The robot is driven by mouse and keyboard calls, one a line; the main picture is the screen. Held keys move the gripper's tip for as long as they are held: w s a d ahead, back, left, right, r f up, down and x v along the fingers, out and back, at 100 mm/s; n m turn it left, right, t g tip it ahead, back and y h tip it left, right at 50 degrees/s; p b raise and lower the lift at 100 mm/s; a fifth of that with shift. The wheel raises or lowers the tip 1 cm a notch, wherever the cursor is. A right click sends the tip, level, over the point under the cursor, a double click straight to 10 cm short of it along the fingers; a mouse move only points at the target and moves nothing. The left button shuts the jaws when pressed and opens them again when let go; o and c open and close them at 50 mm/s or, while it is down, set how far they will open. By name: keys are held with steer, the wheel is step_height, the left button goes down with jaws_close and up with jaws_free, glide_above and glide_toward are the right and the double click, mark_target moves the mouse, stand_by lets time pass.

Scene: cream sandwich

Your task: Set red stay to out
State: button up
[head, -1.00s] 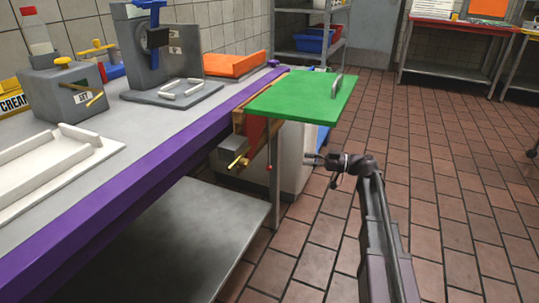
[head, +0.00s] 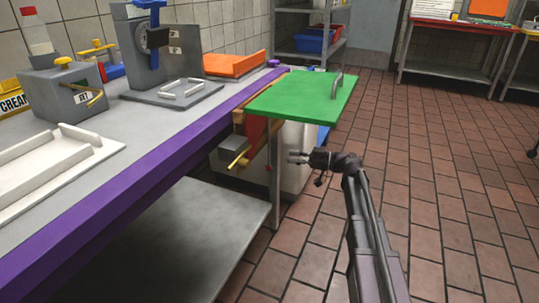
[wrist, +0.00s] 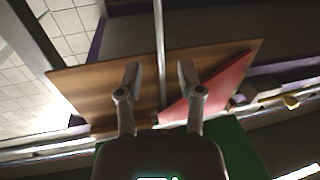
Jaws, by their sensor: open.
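The red stay (head: 254,129) shows in the head view as a red panel under the green flap (head: 305,95), at the end of the bench. In the wrist view the red stay (wrist: 212,88) is a red wedge in front of a brown wooden board (wrist: 90,85). I cannot tell its exact angle to the board. My gripper (head: 293,157) is open and empty, below the flap and to the right of the stay. In the wrist view its two fingers (wrist: 160,70) point toward the board, with the stay right of and behind the right finger.
A grey block with a brass knob (head: 239,158) sits below the bench's purple edge (head: 140,168). A thin metal leg (head: 275,190) stands between the bench and my gripper. A white cabinet (head: 297,170) is behind.

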mark_target(269, 166)
steer(key=shift+w+a, duration=0.2)
steer(key=shift+a, duration=1.2)
steer(key=shift+w+a, duration=0.25)
steer(key=shift+a, duration=1.2)
steer(key=shift+w+a, duration=0.2)
steer(key=shift+a, duration=1.2)
jaws_close()
